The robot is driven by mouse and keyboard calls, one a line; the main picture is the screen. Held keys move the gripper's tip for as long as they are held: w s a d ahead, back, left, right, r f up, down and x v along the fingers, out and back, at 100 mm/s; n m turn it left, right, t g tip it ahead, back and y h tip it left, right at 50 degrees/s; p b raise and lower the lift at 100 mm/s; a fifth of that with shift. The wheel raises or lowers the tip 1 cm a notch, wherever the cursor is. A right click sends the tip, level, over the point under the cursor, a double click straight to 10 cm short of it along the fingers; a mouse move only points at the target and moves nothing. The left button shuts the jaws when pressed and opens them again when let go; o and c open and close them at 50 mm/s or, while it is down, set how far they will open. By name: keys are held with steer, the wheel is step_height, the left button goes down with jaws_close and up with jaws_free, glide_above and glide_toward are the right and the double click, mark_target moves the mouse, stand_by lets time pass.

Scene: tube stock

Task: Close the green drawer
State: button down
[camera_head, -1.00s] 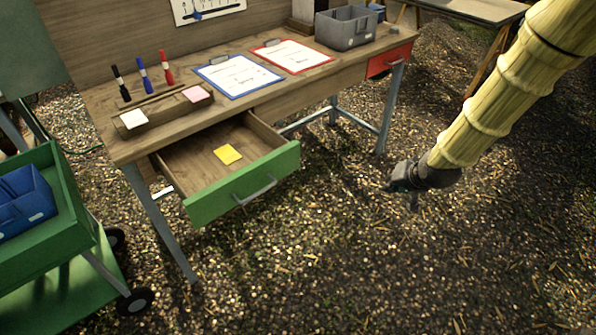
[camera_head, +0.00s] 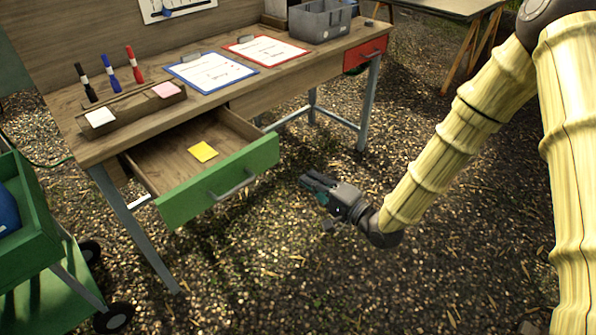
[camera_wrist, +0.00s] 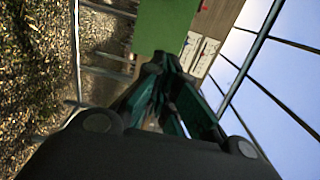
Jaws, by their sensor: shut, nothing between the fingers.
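The green drawer (camera_head: 221,184) is pulled out from the left part of the wooden desk. Its green front carries a grey bar handle (camera_head: 233,187), and a yellow note (camera_head: 203,151) lies inside. My gripper (camera_head: 306,181) is shut and empty. In the head view it is to the right of the drawer front, apart from it, and points toward the drawer side. In the wrist view, my gripper's fingers (camera_wrist: 160,62) come together, with the green drawer front (camera_wrist: 163,25) beyond the tips.
The desk (camera_head: 150,117) holds markers, two clipboards and a grey bin (camera_head: 320,20). A red drawer (camera_head: 365,54) is shut at its right end. A green cart (camera_head: 45,220) stands at the left. The gravel between my gripper and the drawer is clear.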

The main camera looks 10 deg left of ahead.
mark_target(271, 152)
steer(key=x, duration=1.2)
steer(key=shift+w+a, duration=0.4)
steer(key=shift+a, duration=0.05)
